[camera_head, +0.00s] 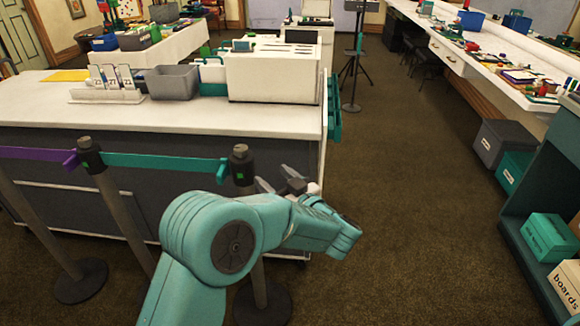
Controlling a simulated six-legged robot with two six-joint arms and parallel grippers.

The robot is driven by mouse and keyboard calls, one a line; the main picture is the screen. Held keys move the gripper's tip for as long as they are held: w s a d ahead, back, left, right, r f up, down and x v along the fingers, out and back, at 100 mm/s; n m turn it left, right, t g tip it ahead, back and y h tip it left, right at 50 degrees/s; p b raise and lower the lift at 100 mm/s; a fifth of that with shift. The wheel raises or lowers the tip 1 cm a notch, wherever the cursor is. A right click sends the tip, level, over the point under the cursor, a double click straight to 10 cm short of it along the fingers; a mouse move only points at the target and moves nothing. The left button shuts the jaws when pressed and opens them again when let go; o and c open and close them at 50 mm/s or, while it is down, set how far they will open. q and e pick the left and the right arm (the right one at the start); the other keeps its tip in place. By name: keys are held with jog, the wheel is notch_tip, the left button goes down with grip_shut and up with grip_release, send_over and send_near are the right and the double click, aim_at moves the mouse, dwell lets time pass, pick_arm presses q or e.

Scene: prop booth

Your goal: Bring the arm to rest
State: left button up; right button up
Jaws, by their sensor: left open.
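My left arm, in teal, comes in from the bottom left of the head view and bends across the lower middle. My left gripper (275,176) shows as grey fingers beyond the arm, partly hidden behind its links. Its fingers are apart, and I see nothing between them. It appears in front of the near counter's right end, beside a barrier post (242,170); I cannot tell whether they touch. My right gripper is not in view.
Barrier posts with a teal belt (160,161) and a purple belt (35,154) stand before the white-topped counter (40,105). A grey bin (173,82) sits on it. Teal shelving (558,165) and boxes (550,237) stand right. Carpet between (410,200) is clear.

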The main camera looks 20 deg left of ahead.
pick_arm(q)
jog(key=s+a+f+m+p, duration=0.2)
jog(key=a+f+p, duration=0.2)
jog(key=a+p, duration=0.3)
jog(key=s+f+m+h+p, duration=0.25)
jog(key=f+m+h, duration=0.35)
jog(key=f, duration=0.4)
jog(key=s+d+f+m+g+h, duration=0.2)
jog(key=s+d+f+g+h, duration=0.2)
jog(key=s+d+f+h, duration=0.7)
jog(key=s+d+g+h, duration=0.1)
jog(key=s+d, duration=0.3)
jog(key=s, duration=0.4)
jog(key=s+d+g+h, duration=0.1)
jog(key=s+d+g, duration=0.2)
jog(key=s, duration=0.5)
jog(key=shift+d+f+g+p, duration=0.35)
jog(key=shift+g, duration=0.25)
